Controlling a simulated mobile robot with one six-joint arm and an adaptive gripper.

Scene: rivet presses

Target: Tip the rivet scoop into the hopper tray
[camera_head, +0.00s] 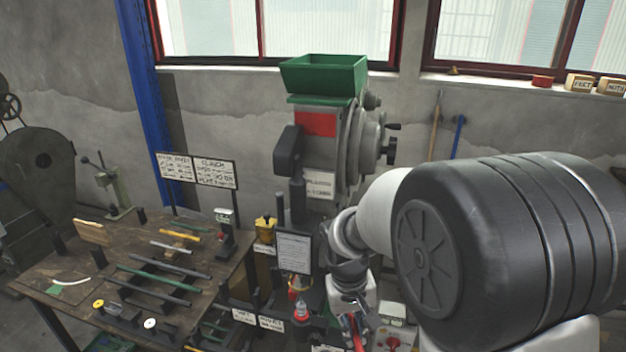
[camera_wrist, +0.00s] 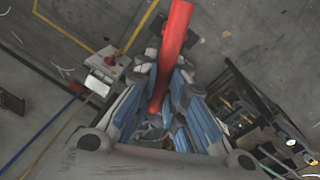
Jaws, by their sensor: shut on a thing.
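The green hopper tray (camera_head: 324,76) sits on top of the grey rivet press, high at the centre of the head view. My gripper (camera_head: 354,312) is well below it, in front of the press. In the wrist view my gripper (camera_wrist: 160,80) is shut on a red bar (camera_wrist: 174,42), which looks like the handle of the rivet scoop. A bit of red (camera_head: 357,332) also shows at my gripper in the head view. The scoop's bowl and any rivets cannot be made out. The inside of the tray is mostly hidden by its front wall.
The press (camera_head: 318,150) has a wheel and knobs on its right side. A wooden workbench (camera_head: 60,270) with rods and signs stands at left. A small box with a red button (camera_head: 393,340) is beside my gripper. A blue post (camera_head: 150,100) stands behind the bench.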

